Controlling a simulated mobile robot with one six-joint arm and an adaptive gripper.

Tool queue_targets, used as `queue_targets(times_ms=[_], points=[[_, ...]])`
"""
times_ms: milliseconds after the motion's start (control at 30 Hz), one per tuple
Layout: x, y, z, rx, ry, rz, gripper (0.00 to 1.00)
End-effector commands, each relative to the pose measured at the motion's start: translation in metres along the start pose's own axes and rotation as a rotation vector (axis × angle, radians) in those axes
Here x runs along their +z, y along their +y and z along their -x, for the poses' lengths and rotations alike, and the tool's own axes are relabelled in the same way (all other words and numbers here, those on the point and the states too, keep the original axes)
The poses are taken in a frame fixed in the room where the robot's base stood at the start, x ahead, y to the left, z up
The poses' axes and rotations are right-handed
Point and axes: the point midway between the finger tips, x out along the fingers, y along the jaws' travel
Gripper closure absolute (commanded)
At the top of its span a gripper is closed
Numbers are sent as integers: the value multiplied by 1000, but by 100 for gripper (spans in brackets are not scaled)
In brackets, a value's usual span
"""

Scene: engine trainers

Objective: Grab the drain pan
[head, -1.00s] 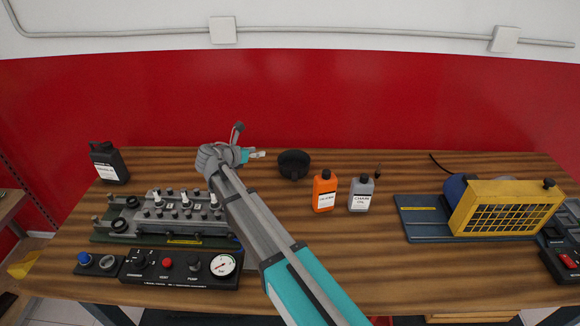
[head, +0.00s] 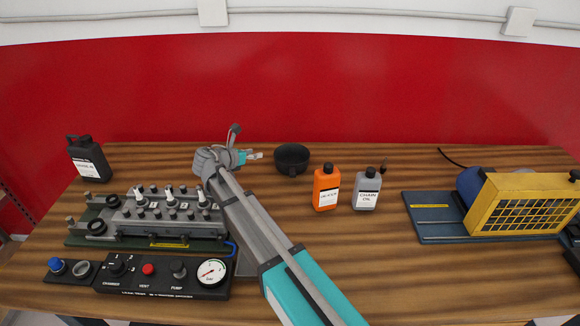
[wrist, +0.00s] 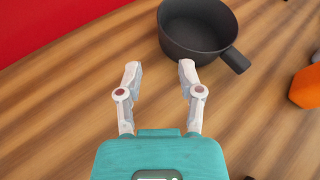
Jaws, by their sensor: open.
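The drain pan (head: 291,157) is a round black pan with a short handle, standing upright on the wooden table towards the back. In the wrist view the drain pan (wrist: 186,42) lies just beyond my fingertips, a little to the right, its handle pointing to the lower right. My gripper (wrist: 159,68) is open and empty, with its two pale fingers spread. In the head view my gripper (head: 254,156) is just left of the pan, with a small gap between. The right fingertip appears close to the pan's near side; I cannot tell whether it touches.
An orange bottle (head: 326,188) and a grey chain oil bottle (head: 367,190) stand right of the pan. A valve rig (head: 150,215) and control panel (head: 165,273) are at left, a black jug (head: 88,160) behind. A yellow-caged unit (head: 525,203) is at right. The red wall (head: 290,90) is behind.

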Motion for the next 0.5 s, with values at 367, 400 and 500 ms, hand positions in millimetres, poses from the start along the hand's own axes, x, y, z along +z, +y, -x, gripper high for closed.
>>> queue_targets(times_ms=[367, 400, 500], points=[[-2, 3, 4, 8, -1, 3, 52], [-2, 4, 3, 8, -1, 3, 52], [-3, 4, -4, 7, -1, 3, 52]])
